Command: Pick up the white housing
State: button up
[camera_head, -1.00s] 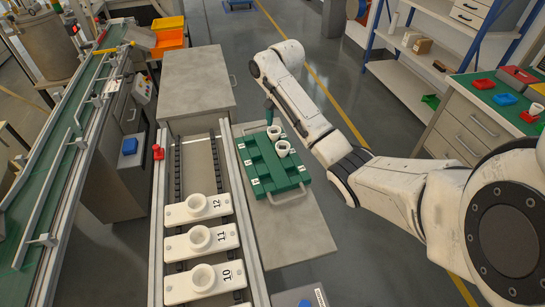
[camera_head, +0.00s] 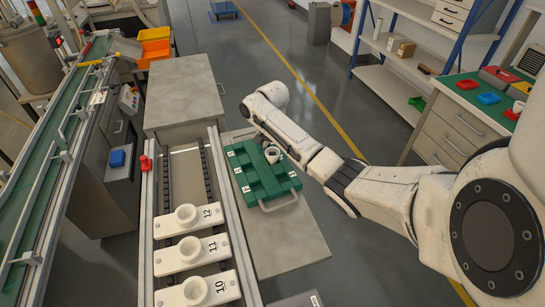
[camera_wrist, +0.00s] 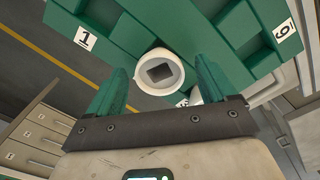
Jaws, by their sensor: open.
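A white round housing (camera_wrist: 160,72) with a dark square opening sits on the green tray (camera_wrist: 245,22), seen in the wrist view. My gripper (camera_wrist: 161,64) is open, with its two green fingers to either side of this housing; I cannot tell whether they touch it. A second white part (camera_wrist: 195,96) is mostly hidden behind the right finger. In the head view, one white housing (camera_head: 273,154) shows on the tray (camera_head: 266,185) beside my wrist. The far end of the tray and my fingers are largely hidden by my arm there.
The tray lies on a grey bench top (camera_head: 290,240). A rail conveyor left of it carries white numbered holders, 12 (camera_head: 188,217), 11 (camera_head: 192,252) and 10 (camera_head: 198,288). A red button (camera_head: 146,163) stands at its far left. A drawer cabinet (camera_head: 460,125) stands right.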

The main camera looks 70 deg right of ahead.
jog(key=shift+c, duration=0.3)
jog(key=c, duration=1)
jog(key=shift+r, duration=0.2)
jog(key=shift+c, duration=0.2)
jog(key=shift+r, duration=0.25)
notch_tip(320, 180, up, 2)
jog(key=shift+w+r+b, duration=0.1)
jog(key=shift+b, duration=0.25)
jog(key=s+a+r+p, duration=0.8)
jog(key=s+r+p, duration=0.2)
jog(key=s, duration=0.1)
jog(key=shift+s+a, duration=0.15)
jog(key=shift+s, duration=0.1)
